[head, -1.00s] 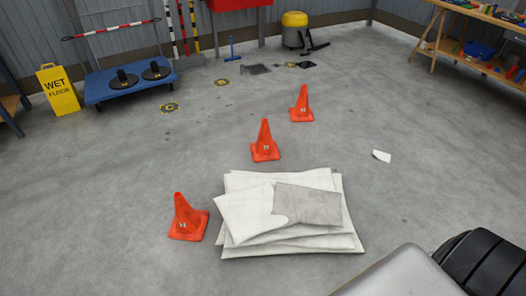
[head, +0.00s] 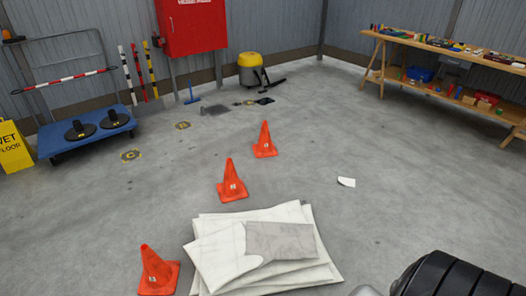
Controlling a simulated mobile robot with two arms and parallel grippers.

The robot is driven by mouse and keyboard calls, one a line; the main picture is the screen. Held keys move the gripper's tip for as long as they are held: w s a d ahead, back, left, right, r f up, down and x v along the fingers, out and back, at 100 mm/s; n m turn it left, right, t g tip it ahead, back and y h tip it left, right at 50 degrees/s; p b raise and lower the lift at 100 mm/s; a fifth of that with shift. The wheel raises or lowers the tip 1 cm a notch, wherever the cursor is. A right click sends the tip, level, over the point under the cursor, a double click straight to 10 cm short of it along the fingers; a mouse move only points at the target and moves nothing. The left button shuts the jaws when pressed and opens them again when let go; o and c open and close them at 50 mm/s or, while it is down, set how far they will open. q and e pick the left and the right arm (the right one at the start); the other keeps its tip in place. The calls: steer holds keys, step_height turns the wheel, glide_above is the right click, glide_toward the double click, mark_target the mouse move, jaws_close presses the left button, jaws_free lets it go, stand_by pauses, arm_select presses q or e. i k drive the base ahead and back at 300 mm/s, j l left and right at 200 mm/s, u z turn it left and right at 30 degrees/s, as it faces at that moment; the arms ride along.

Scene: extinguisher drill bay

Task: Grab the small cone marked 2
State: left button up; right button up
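Three small orange cones stand upright on the grey floor in the head view. One cone (head: 157,272) is at the lower left, beside a stack of white sheets. A second cone (head: 232,184) stands just behind the stack. A third cone (head: 265,142) is farther back and slightly right. Each has a small pale mark on its front, too small to read surely, so I cannot tell which is marked 2. Neither gripper's fingers show. A black ribbed and grey part of my body fills the lower right corner.
The white sheet stack (head: 207,219) lies in front. A paper scrap (head: 346,182) is on the floor to the right. A blue trolley (head: 62,137) and yellow sign (head: 14,150) stand left, a workbench (head: 440,48) at the back right. Open floor lies between.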

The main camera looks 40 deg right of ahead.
mark_target(232, 188)
steer(key=i+j+u, duration=0.2)
steer(key=i+u, duration=0.15)
steer(key=i, duration=0.35)
steer(key=i+u, duration=0.35)
steer(key=i, duration=0.35)
steer(key=i+u, duration=0.15)
steer(key=i, duration=0.7)
steer(key=i+l+u, duration=0.15)
steer(key=i, duration=0.65)
steer(key=i+z, duration=0.25)
steer(key=i, duration=0.3)
steer(key=i+j+z, duration=0.25)
steer(key=i, duration=0.3)
steer(key=i+l+z, duration=0.2)
steer(key=z, duration=0.3)
steer(key=i+z, duration=0.7)
steer(key=z, duration=0.3)
steer(key=i+j+z, duration=0.15)
steer(key=i+z, duration=0.15)
steer(key=z, duration=0.2)
steer(key=i+l+z, duration=0.2)
steer(key=i+z, duration=0.45)
steer(key=z, duration=0.15)
steer(key=i+z, duration=0.4)
steer(key=i+l+u, duration=0.1)
steer(key=i+l, duration=0.6)
